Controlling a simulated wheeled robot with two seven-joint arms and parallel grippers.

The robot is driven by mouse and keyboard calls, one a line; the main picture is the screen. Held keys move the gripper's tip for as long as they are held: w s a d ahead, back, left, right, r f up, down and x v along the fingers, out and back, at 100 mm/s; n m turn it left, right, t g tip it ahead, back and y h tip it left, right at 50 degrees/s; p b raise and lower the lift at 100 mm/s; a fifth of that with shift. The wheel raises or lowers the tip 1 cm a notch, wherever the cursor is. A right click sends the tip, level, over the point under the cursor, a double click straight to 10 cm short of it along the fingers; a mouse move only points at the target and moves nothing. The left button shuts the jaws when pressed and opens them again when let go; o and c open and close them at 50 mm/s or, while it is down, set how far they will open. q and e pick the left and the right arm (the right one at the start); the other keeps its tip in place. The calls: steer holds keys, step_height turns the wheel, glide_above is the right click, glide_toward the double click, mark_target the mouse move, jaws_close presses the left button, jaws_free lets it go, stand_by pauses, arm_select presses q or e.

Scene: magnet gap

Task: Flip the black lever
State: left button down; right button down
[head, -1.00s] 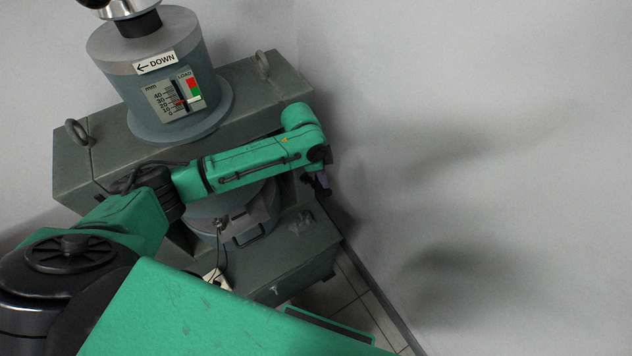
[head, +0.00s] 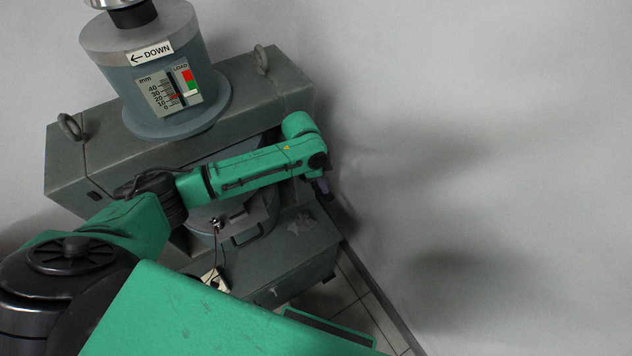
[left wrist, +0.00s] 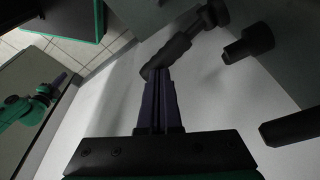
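The black lever (left wrist: 176,52) shows in the left wrist view as a dark angled bar on the grey machine; it is not visible in the head view. My left gripper (left wrist: 158,76) has its purple fingers pressed together with only a thin line between them. Its tips overlap the lever's near end in that view; I cannot tell if they touch. In the head view my left gripper (head: 321,188) points down beside the machine's right side, partly hidden by my arm. My right gripper (left wrist: 59,80) shows small at the left of the wrist view; its fingers are too small to judge.
The grey machine (head: 82,170) has a round column marked DOWN (head: 150,53) and a load scale (head: 172,88). Two dark round stubs (left wrist: 248,43) (left wrist: 290,127) stick out near the lever. A pale wall (head: 480,150) stands close on the right.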

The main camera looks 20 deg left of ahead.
mark_target(323, 194)
arm_select(q)
steer(key=shift+s+a+b+x, duration=0.15)
steer(key=shift+b+x, duration=0.25)
steer(key=shift+x, duration=0.4)
steer(key=shift+a+b+x, duration=0.2)
steer(key=shift+b+x, duration=0.25)
steer(key=shift+x, duration=0.3)
steer(key=shift+s+a+b+x, duration=0.15)
steer(key=shift+b+x, duration=0.25)
steer(key=shift+x, duration=0.4)
steer(key=r+p, duration=0.2)
steer(key=p, duration=0.1)
steer(key=d+r+p, duration=0.1)
steer(key=r+p, duration=0.2)
steer(key=s+r+p, duration=0.1)
steer(key=r+p, duration=0.2)
steer(key=shift+d+p, duration=0.25)
steer(key=shift+p, duration=0.05)
steer(key=shift+s, duration=0.1)
steer(key=shift+f, duration=0.1)
